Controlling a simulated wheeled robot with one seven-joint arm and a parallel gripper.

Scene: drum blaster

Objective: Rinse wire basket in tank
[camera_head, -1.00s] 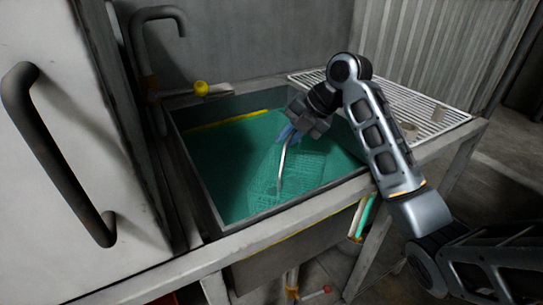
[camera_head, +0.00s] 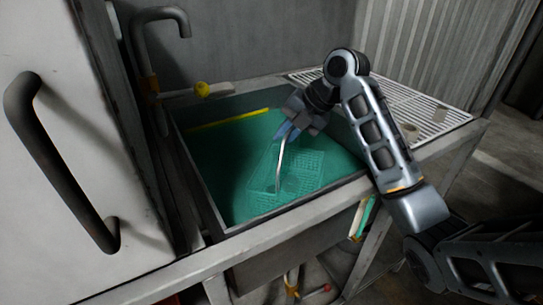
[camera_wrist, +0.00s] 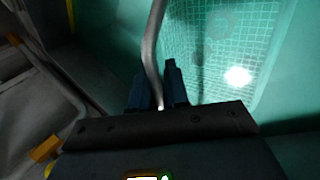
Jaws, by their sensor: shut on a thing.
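The wire basket (camera_head: 300,172) lies under the green liquid of the tank (camera_head: 222,150), toward its right and front part. Its bent metal handle (camera_head: 280,160) rises out of the liquid. My gripper (camera_head: 287,131) is above the tank, shut on the handle's upper end. In the wrist view the gripper's dark blue fingers (camera_wrist: 158,88) close around the handle (camera_wrist: 152,45), and the basket mesh (camera_wrist: 205,50) shows beneath the liquid with a bright glare on it. Whether the basket touches the tank floor cannot be told.
A slatted drainboard (camera_head: 440,115) is to the right. A white door with a dark handle (camera_head: 60,160) stands at the left. The tank rim surrounds the basket.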

